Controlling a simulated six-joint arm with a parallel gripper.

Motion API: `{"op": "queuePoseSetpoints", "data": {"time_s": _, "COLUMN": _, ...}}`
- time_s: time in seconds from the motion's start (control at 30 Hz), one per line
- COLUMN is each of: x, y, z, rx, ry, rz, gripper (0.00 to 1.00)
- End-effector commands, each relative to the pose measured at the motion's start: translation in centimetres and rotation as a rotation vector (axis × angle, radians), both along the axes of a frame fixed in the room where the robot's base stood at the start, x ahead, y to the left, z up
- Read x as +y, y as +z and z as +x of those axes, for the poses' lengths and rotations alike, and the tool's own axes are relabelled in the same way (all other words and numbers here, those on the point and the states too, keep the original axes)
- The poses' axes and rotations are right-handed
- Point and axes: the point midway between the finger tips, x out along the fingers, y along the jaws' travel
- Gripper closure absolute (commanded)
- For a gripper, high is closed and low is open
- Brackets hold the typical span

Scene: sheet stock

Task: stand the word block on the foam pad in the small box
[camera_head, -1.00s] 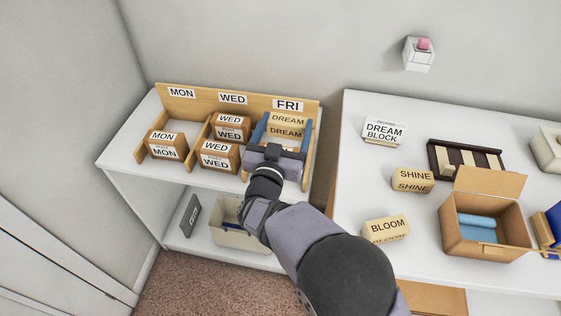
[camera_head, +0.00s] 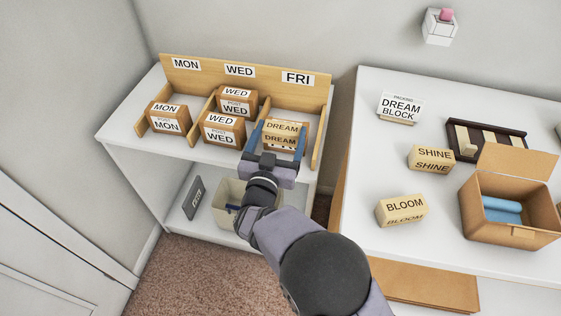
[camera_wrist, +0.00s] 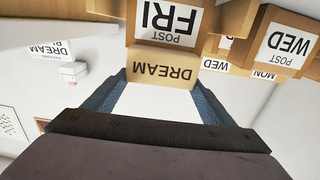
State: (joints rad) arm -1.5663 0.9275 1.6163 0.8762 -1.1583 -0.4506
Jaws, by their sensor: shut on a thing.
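My gripper (camera_head: 277,147) is shut on the DREAM word block (camera_head: 283,129), a pale wooden block, with blue fingers on both sides. It holds the block at the upper front of the FRI bay. The wrist view shows the block (camera_wrist: 163,70) upside down between the fingertips, over the FRI carton (camera_wrist: 172,20); whether they touch I cannot tell. The small open cardboard box (camera_head: 505,233) is on the white table at right. A blue foam pad (camera_head: 502,216) lies inside it. A card (camera_head: 400,106) reads "PACKING DREAM BLOCK".
SHINE (camera_head: 431,158) and BLOOM (camera_head: 402,210) blocks stand left of the box. MON (camera_head: 169,118) and WED (camera_head: 222,129) cartons fill the left bays. A pale bin (camera_head: 228,214) sits on the lower shelf. A gap separates shelf and table.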

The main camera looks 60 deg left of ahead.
Motion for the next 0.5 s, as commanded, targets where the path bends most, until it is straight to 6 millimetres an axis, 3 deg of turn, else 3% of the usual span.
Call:
{"op": "queuePoseSetpoints", "data": {"time_s": 0.03, "x": 0.0, "y": -1.7, "z": 0.0, "rx": -0.001, "ry": 0.0, "rz": 0.001, "gripper": 0.51}}
{"op": "queuePoseSetpoints", "data": {"time_s": 0.2, "x": 0.0, "y": -3.7, "z": 0.0, "rx": -0.001, "ry": -0.001, "rz": 0.004, "gripper": 0.51}}
{"op": "queuePoseSetpoints", "data": {"time_s": 0.5, "x": 0.0, "y": -4.3, "z": 0.0, "rx": 0.0, "ry": -0.001, "rz": 0.003, "gripper": 0.51}}
